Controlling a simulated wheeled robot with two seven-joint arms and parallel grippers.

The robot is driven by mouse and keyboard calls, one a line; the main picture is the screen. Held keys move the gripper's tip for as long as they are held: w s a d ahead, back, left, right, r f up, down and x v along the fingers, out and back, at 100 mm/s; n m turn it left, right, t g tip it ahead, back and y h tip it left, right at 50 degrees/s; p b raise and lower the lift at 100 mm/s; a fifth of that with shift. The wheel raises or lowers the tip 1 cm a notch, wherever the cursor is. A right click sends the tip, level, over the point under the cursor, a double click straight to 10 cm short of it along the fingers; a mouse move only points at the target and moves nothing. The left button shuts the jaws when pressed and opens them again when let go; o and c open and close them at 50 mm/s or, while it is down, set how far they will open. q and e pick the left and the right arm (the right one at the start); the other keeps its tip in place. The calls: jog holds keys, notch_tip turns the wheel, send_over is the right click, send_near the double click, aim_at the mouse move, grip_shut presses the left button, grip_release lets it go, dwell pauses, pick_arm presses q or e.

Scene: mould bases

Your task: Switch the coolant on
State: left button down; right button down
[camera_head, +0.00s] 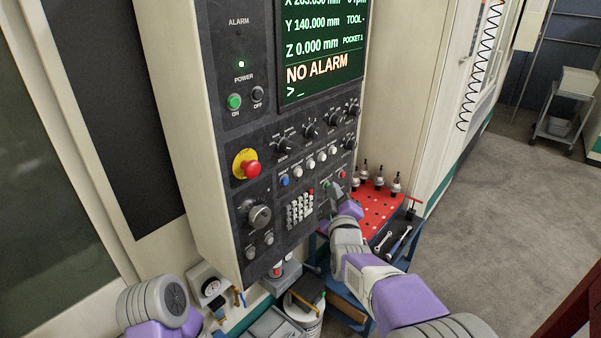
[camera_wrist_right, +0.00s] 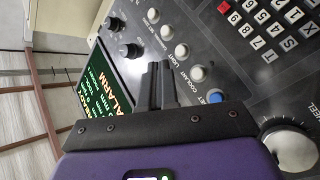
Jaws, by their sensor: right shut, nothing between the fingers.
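The control panel (camera_head: 235,160) of the machine fills the middle of the head view. It has a row of pale round buttons with a blue one at the left end. The coolant button (camera_head: 297,172) is the pale one beside the blue button; it also shows in the right wrist view (camera_wrist_right: 198,73), unlit as far as I can tell. My right gripper (camera_head: 336,194) is shut and empty, in front of the panel's lower right part. In the right wrist view its dark fingers (camera_wrist_right: 158,72) appear beside the coolant button; contact is not visible. My left gripper is out of view.
A red emergency stop (camera_head: 251,168) and a handwheel (camera_head: 259,215) sit left of the buttons. The screen (camera_head: 318,50) reads NO ALARM. A red tray (camera_head: 369,212) with several tool holders stands right of the panel. Open floor lies to the right.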

aim_at(299, 173)
jog(key=w+a+p, duration=0.2)
jog(key=w+a, duration=0.2)
jog(key=a, duration=0.2)
jog(key=shift+w+p, duration=0.25)
jog(key=shift+p, duration=0.1)
jog(key=shift+w+a, duration=0.1)
jog(key=shift+a, duration=0.15)
dwell(1.6)
jog(key=shift+w+a, duration=0.15)
jog(key=shift+a, duration=0.05)
jog(key=shift+w+a, duration=0.2)
jog(key=shift+a, duration=0.1)
dwell(0.8)
jog(key=shift+d, duration=0.1)
jog(key=shift+s+d+b, duration=0.5)
jog(key=shift+d, duration=0.05)
